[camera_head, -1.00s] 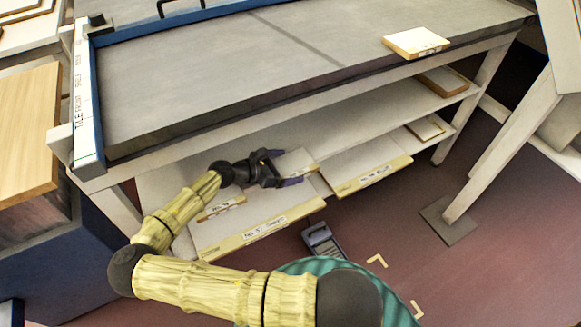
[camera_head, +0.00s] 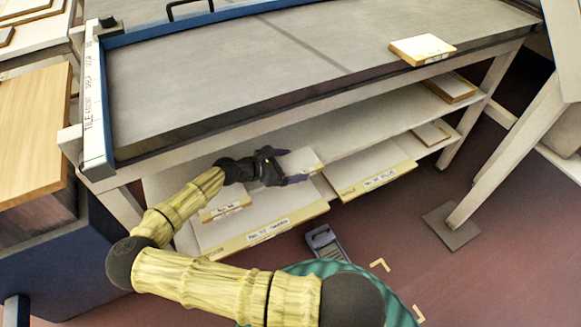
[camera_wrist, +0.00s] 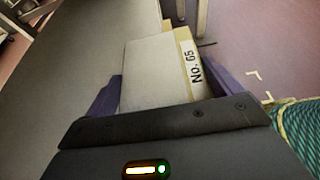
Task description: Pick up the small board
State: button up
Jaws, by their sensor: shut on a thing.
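My gripper (camera_head: 282,167) reaches under the grey-topped table over the low shelf. It is shut on a small pale board (camera_head: 302,161), whose far part sticks out past the fingers. In the wrist view the small board (camera_wrist: 155,75) lies between the two purple fingers of my gripper (camera_wrist: 165,90). The board's near end is hidden by the gripper body.
On the low shelf lie a large board (camera_head: 270,232), a smaller one (camera_head: 225,208) left of my gripper and another large one (camera_head: 370,178) to the right. The table top (camera_head: 230,75) is close above. A table leg (camera_head: 478,100) stands right; a grey device (camera_head: 325,243) lies on the floor.

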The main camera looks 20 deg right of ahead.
notch_tip(320, 180, up, 2)
jog(key=shift+r+p, duration=0.1)
jog(key=shift+p, duration=0.25)
jog(key=s+p, duration=0.3)
jog(key=s, duration=1.5)
jog(key=shift+d+f, duration=0.3)
jog(key=shift+f, duration=0.1)
jog(key=w+a+n+t+y, duration=0.2)
jog(key=w+n+t, duration=0.2)
jog(key=w, duration=0.1)
jog(key=w+a+n+t+y, duration=0.2)
jog(key=w+n+t+y, duration=0.1)
jog(key=w, duration=0.3)
jog(key=w+a+n+t+y, duration=0.2)
jog(key=w+n+t, duration=0.3)
jog(key=shift+w+f+n+y, duration=0.2)
jog(key=shift+n+y, duration=0.1)
jog(key=a+n+y, duration=0.1)
jog(key=w+a+r+n+y, duration=0.1)
jog(key=a+n+y, duration=0.1)
jog(key=w+a+n+t+y, duration=0.1)
jog(key=a+y, duration=0.1)
jog(key=shift+w+r, duration=0.2)
jog(key=shift+r, duration=0.15)
jog(key=shift+a+r+n+y, duration=0.15)
jog(key=shift+a+n+y, duration=0.25)
jog(key=shift+n, duration=0.1)
